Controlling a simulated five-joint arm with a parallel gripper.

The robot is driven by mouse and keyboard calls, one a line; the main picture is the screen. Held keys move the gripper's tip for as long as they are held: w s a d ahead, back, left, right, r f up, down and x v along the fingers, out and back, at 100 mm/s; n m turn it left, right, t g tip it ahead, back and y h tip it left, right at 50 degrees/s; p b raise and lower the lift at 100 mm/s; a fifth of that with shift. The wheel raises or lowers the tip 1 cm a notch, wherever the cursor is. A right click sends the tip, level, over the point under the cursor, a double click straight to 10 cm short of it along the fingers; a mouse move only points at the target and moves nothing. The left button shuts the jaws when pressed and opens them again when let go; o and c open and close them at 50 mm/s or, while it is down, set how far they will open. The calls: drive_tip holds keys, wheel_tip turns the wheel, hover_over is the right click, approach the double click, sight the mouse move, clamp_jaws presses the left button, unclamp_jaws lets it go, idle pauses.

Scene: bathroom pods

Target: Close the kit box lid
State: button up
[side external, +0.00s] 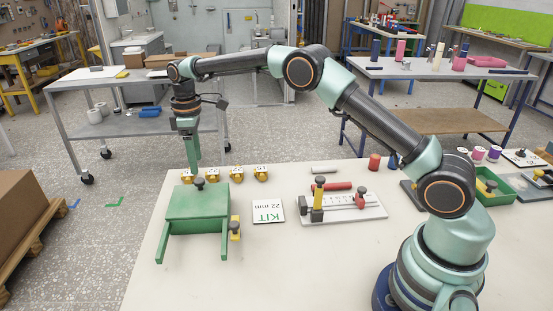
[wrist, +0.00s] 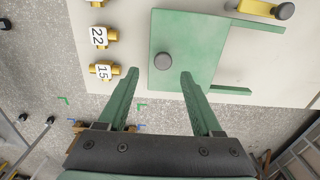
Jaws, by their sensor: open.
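The green kit box (side external: 198,207) stands at the left of the white table, with a flat green top and a black knob (side external: 198,184) near its far edge. Two green rails (side external: 163,247) reach from the box toward the camera. In the wrist view the green top (wrist: 195,35) fills the upper middle, with the knob (wrist: 163,61) on it. I cannot tell how far the lid covers the box. My gripper (side external: 194,167) points down above the knob. In the wrist view my gripper (wrist: 160,72) is open and empty, its fingers either side of the knob, apparently not touching it.
Several yellow tagged fittings (side external: 236,174) stand behind the box. A yellow fitting with a black knob (side external: 234,229) is against its right side. The table front is clear.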

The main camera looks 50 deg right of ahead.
wheel_tip(320, 180, up, 7)
idle(0.3)
drive_tip(key=s+d+r+m+t, duration=0.2)
drive_tip(key=s+r, duration=0.4)
drive_tip(key=s+d+r+m+t, duration=0.1)
drive_tip(key=s+d+r+m, duration=0.15)
drive_tip(key=s+r, duration=0.35)
drive_tip(key=s+d+f+m+t, duration=0.1)
drive_tip(key=s+f+m, duration=0.3)
drive_tip(key=s, duration=1.2)
wheel_tip(320, 180, down, 3)
drive_tip(key=shift+t, duration=0.8)
drive_tip(key=shift+d+m, duration=0.1)
drive_tip(key=shift+m, duration=0.15)
